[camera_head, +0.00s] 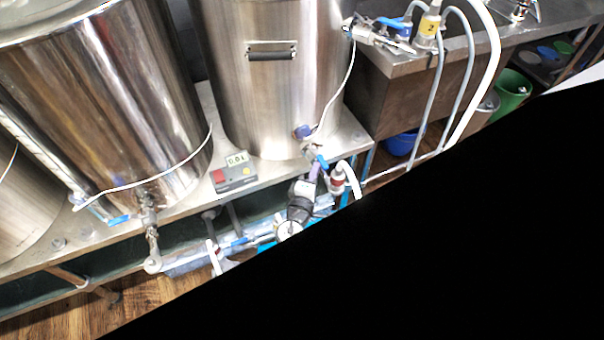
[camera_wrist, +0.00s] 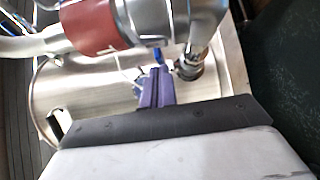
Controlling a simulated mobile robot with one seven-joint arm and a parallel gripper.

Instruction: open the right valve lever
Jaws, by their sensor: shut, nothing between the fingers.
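The right valve lever (camera_head: 321,161) is small and blue, on a metal valve low at the front of the right steel kettle. My gripper (camera_head: 314,170) has purple fingers and is right beside this lever; I cannot tell if they touch. In the wrist view my gripper (camera_wrist: 161,72) is shut and empty. A bit of the blue lever (camera_wrist: 158,56) shows just beyond the fingertips, partly hidden by a metal fitting. The left valve lever (camera_head: 118,219), also blue, is at the foot of the left kettle.
The right kettle (camera_head: 270,100) and left kettle (camera_head: 100,100) stand on a steel bench. A red-grey controller box (camera_head: 232,178) sits between them. A red-banded hose fitting (camera_wrist: 90,25) and white hose are close to my fingers. A steel sink (camera_head: 400,95) is at right.

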